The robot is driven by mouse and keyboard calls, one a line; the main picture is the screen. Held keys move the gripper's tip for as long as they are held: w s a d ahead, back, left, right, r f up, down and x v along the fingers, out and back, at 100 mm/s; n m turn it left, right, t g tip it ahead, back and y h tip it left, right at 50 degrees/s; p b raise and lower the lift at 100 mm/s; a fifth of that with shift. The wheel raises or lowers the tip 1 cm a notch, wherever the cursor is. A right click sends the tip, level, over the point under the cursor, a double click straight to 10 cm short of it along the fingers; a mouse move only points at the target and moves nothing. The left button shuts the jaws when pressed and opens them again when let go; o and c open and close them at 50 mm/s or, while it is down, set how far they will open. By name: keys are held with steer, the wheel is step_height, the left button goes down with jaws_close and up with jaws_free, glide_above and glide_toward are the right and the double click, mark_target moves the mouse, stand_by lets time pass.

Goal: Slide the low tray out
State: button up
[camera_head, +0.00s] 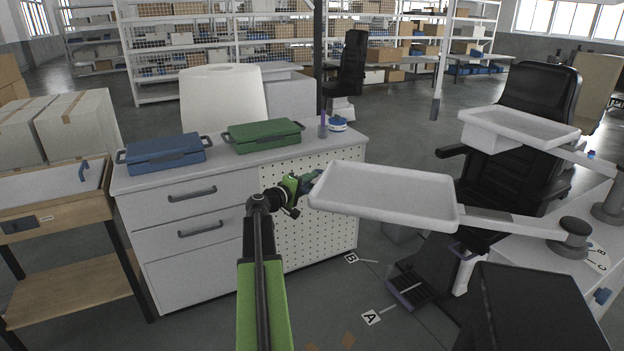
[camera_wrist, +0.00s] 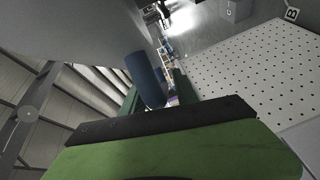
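The low tray (camera_head: 385,190) is a white, shallow, rectangular tray in the head view. A grey swing arm (camera_head: 510,223) joins it to a round dark pivot (camera_head: 575,238) at the right. My gripper (camera_head: 306,184) is at the tray's left end. In the wrist view a blue, rounded handle-like piece (camera_wrist: 146,80) stands between my green fingers (camera_wrist: 157,94), with a gap visible on its right side. My gripper looks open around it. A pale grey surface (camera_wrist: 70,30), seemingly the tray's underside, fills the upper left. Contact at the fingertips is hidden.
A higher white tray (camera_head: 520,128) is on another arm in front of a black chair (camera_head: 535,95). A cabinet with a perforated side (camera_head: 335,215) stands left of the low tray, with blue (camera_head: 165,152) and green (camera_head: 262,135) cases. A black box (camera_head: 535,310) is at lower right.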

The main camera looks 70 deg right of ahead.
steer(key=p+v, duration=0.1)
steer(key=v, duration=1.6)
steer(key=shift+w+a, duration=0.2)
steer(key=shift+f, duration=0.1)
